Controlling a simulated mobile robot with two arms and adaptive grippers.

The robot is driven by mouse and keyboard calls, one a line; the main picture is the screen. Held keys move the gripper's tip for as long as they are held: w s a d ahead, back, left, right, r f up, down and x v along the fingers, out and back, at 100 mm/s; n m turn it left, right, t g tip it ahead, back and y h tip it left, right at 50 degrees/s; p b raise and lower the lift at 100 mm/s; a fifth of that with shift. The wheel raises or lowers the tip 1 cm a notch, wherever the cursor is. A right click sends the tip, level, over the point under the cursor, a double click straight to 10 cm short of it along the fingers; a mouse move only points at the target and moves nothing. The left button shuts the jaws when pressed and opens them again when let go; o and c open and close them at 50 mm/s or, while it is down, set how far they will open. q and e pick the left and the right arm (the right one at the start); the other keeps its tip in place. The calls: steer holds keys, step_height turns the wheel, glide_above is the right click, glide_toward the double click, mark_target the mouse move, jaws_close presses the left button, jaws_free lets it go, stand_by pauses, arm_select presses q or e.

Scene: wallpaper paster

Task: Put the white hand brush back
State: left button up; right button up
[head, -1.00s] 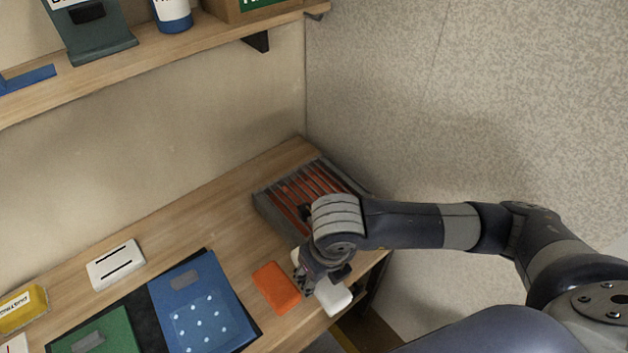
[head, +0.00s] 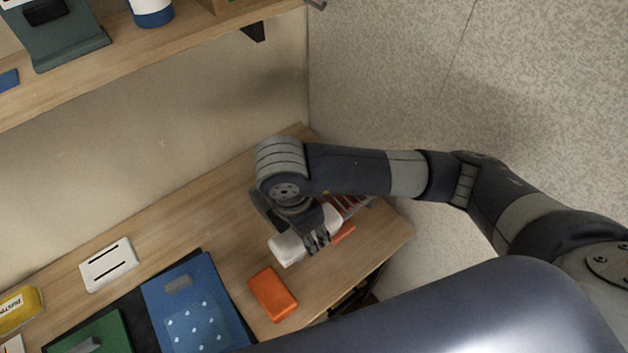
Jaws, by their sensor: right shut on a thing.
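The white hand brush (head: 287,250) is in my right gripper (head: 316,238), whose fingers close around it from above. The brush lies across the fingers, with its left end sticking out and its right part partly behind them. It is over the right part of the bench, in front of the slotted grey and orange rack (head: 355,206). My arm and hand hide most of the rack. I cannot tell whether the brush touches the bench or rack. My left gripper is not in view.
An orange block (head: 273,293) lies just in front of the brush. A blue board (head: 195,305), a green board (head: 95,335), a white slotted block (head: 108,264) and a yellow pack (head: 20,308) lie to the left. A shelf (head: 150,50) hangs above.

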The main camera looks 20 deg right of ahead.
steer(key=shift+r, duration=0.1)
stand_by(0.3)
steer(key=w+d+p, duration=0.1)
steer(key=w+d, duration=0.1)
steer(key=w, duration=0.2)
steer(key=w+d+f+p, duration=0.1)
steer(key=w, duration=0.4)
steer(key=w+d+p, duration=0.1)
steer(key=w+d, duration=0.1)
steer(key=w, duration=0.2)
steer(key=shift+w+d+f, duration=0.15)
steer(key=shift+w+d, duration=0.15)
steer(key=shift+w+d+f+p, duration=0.15)
steer(key=shift+w+f+p, duration=0.15)
steer(key=shift+f+p, duration=0.25)
steer(key=shift+w+d+f+p, duration=0.1)
steer(key=shift+w+f+p, duration=0.15)
steer(key=shift+f+p, duration=0.25)
steer(key=shift+w+f, duration=0.1)
steer(key=shift+f, duration=0.5)
steer(key=shift+f, duration=0.1)
